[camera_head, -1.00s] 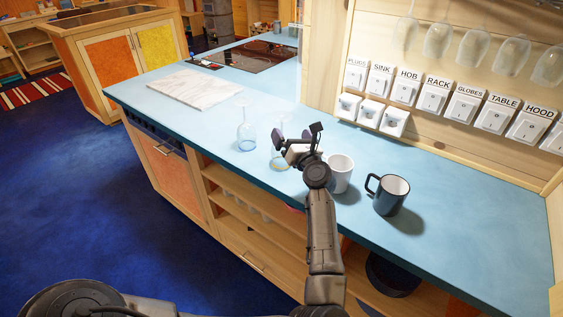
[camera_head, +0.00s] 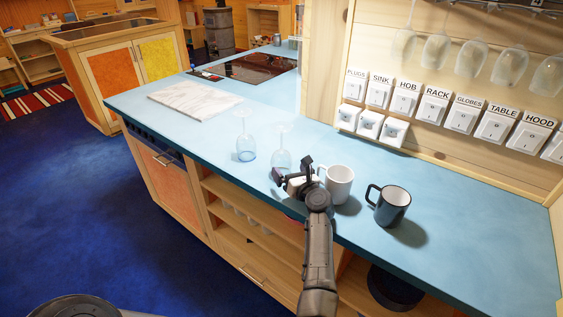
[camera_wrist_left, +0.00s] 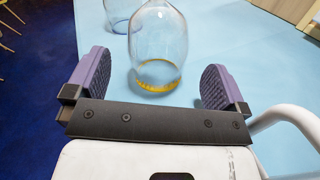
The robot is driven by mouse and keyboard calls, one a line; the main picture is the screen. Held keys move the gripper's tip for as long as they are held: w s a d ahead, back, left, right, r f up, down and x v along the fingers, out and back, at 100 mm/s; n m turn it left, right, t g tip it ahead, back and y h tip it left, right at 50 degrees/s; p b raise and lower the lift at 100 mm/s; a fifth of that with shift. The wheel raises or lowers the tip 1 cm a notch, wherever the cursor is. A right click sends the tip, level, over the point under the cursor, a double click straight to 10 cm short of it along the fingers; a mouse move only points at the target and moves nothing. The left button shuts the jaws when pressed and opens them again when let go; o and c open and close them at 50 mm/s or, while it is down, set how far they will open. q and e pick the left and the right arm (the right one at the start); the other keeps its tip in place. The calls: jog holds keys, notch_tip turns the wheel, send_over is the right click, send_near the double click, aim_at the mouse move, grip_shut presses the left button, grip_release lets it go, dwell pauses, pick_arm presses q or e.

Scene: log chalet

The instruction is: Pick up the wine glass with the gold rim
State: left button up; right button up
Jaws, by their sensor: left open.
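The wine glass with the gold rim (camera_head: 282,157) stands upside down on the blue counter, its rim on the surface. In the left wrist view its clear bowl (camera_wrist_left: 158,45) and gold rim show between and just beyond my fingers. My left gripper (camera_head: 293,171) is open and empty, low over the counter on the near side of the glass. In the wrist view its purple pads (camera_wrist_left: 155,72) stand apart, one to each side of the glass, with gaps. My right gripper is not in view.
Another upside-down glass with a blue rim (camera_head: 246,149) stands left of the gold-rimmed one. A white mug (camera_head: 339,184) is close to the right of my gripper, with a dark mug (camera_head: 390,206) beyond. A marble board (camera_head: 195,99) lies further back.

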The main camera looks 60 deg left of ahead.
aim_at(282, 160)
pick_arm(q)
jog(key=shift+w+a+p, duration=0.2)
jog(key=shift+a+p, duration=0.3)
jog(key=shift+a, duration=2.5)
jog(key=shift+c, duration=0.5)
jog(key=c, duration=0.8)
jog(key=shift+r, duration=0.1)
